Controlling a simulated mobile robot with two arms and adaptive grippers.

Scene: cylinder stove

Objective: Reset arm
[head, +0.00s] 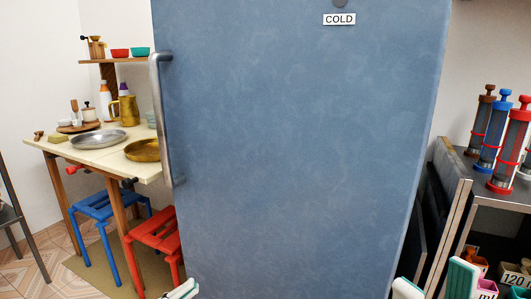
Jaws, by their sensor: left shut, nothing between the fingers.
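My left gripper (181,290) shows only as a small white and teal piece at the bottom edge, in front of the lower left of the blue fridge door. It is shut and empty. My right gripper (434,280) is at the bottom right, with two white and teal fingers spread apart. Nothing shows between them. Most of both grippers and both arms lies below the picture. The blue fridge door (300,150) fills the middle, with a COLD label (339,19) and a grey metal handle (161,120) along its left edge. The door looks shut.
A cream table (70,152) with plates and jugs stands at the left, with a blue stool (95,207) and a red stool (155,232) by it. A dark shelf (486,172) at the right holds several coloured cylinders and small labelled pots.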

